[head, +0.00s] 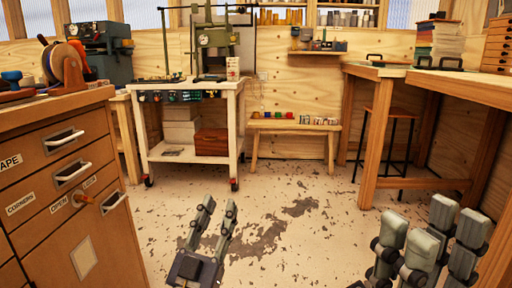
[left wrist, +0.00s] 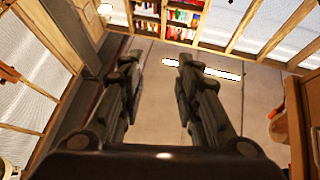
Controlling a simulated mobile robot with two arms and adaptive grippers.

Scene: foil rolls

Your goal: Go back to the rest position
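My left gripper (head: 218,207) is low in the middle of the head view, pointing up and away over the floor. Its two fingers are apart with nothing between them. The left wrist view also shows this gripper (left wrist: 158,68) with its fingers spread and empty. My right gripper (head: 430,228) is at the lower right of the head view. Its fingers stand apart and I see nothing held. Its lower part is cut off by the frame edge.
A wooden drawer cabinet (head: 70,195) stands close at left, with reels (head: 68,68) on top. A white cart (head: 190,125) and a low bench (head: 293,124) stand at the back. A wooden workbench (head: 462,88) and stool (head: 392,112) are at right. The middle floor is clear.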

